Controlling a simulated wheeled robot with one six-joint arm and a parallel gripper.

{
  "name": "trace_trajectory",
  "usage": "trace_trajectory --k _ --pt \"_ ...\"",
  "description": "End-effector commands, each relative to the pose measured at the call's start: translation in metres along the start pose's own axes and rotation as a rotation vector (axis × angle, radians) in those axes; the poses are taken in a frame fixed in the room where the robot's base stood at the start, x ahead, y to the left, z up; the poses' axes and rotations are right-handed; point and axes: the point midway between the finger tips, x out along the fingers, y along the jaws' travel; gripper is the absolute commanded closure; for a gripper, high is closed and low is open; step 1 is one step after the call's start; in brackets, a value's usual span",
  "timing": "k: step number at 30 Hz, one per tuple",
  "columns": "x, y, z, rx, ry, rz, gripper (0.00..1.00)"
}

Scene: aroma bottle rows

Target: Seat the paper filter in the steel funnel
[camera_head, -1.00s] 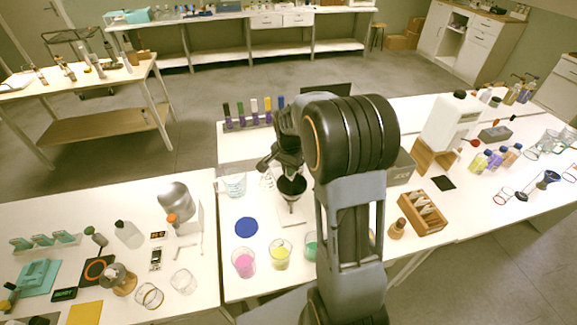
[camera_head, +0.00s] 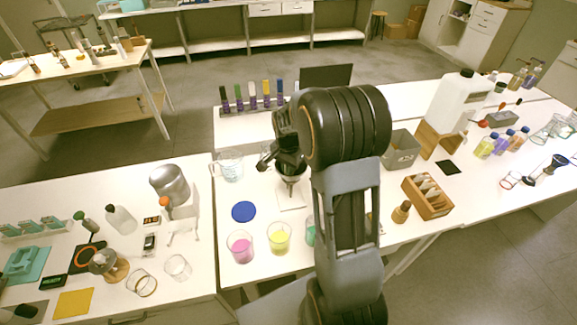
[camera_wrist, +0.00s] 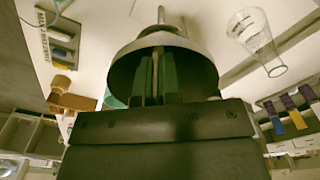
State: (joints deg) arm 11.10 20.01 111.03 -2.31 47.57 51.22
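The steel funnel (camera_head: 293,177) stands on a white base in front of my arm. It also shows in the wrist view as a metal cone with a dark interior (camera_wrist: 196,68). My gripper (camera_head: 287,160) is right at the funnel's mouth. In the wrist view its fingers (camera_wrist: 157,78) point into the cone, close together, with greenish strips between or beside them. I cannot make out the paper filter; anything between the fingers or inside the funnel is too dark or covered. Whether the fingers are open or shut is unclear.
A glass beaker (camera_head: 229,166) stands left of the funnel, with a blue disc (camera_head: 243,211) and beakers of pink (camera_head: 240,247) and yellow (camera_head: 279,239) liquid in front. A rack of coloured tubes (camera_head: 252,98) is behind. A wooden box (camera_head: 427,196) and grey bin (camera_head: 401,150) are right.

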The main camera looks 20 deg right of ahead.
Motion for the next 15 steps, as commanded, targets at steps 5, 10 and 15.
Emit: trace_trajectory --k 5,10,15 --pt "0.0039 0.0 0.0001 0.0 0.0 0.0 1.0" --pt "0.0039 0.0 0.0001 0.0 0.0 0.0 1.0" --pt "0.0038 0.0 0.0001 0.0 0.0 0.0 0.94"
